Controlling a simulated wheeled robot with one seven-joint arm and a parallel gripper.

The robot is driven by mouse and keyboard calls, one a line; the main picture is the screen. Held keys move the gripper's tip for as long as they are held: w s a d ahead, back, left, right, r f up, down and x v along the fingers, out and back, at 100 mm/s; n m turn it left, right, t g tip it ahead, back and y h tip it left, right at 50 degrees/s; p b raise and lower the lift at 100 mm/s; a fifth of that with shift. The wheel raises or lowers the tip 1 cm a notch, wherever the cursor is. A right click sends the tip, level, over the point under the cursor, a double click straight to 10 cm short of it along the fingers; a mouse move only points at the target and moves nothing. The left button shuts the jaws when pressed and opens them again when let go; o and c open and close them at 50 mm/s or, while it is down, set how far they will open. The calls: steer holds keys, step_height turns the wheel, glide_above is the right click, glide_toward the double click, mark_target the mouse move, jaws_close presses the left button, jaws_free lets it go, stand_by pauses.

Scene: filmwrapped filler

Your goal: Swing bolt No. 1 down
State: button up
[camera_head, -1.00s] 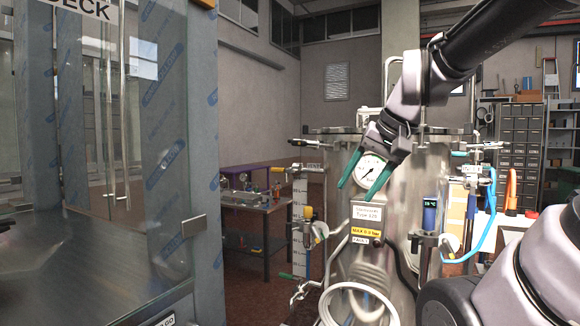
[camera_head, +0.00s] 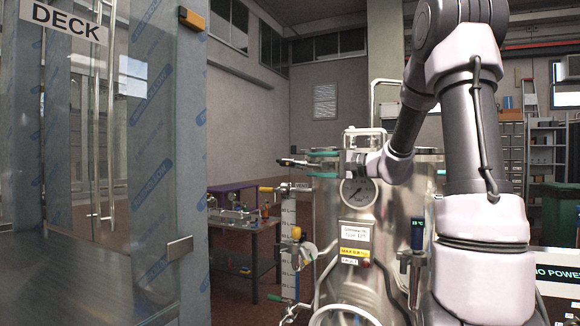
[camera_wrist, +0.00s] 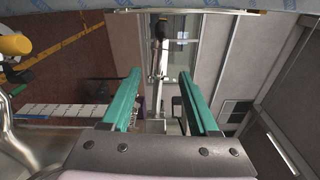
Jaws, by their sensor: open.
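The steel vessel (camera_head: 345,215) with its round gauge (camera_head: 357,190) stands right of centre in the head view. My gripper (camera_head: 322,164) is at its upper left, by the rim, with green fingers apart and pointing left. A black-tipped metal rod (camera_head: 293,163) sticks out to the left just beyond the fingers. In the wrist view a dark-tipped rod (camera_wrist: 160,30) lies ahead of the open gripper (camera_wrist: 165,95), in line with the gap between the fingers. Nothing is visibly held. I cannot tell whether this rod is bolt No. 1; my arm hides much of the lid.
A yellow-handled valve and level scale (camera_head: 289,225) run down the vessel's left side; the yellow part (camera_wrist: 15,44) also shows in the wrist view. A glass-panelled cabinet (camera_head: 120,160) stands left. A workbench (camera_head: 240,235) is behind. Open air lies between cabinet and vessel.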

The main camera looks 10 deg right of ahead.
steer(key=x, duration=0.9)
steer(key=shift+a+f, duration=0.1)
jaws_close()
stand_by(1.1)
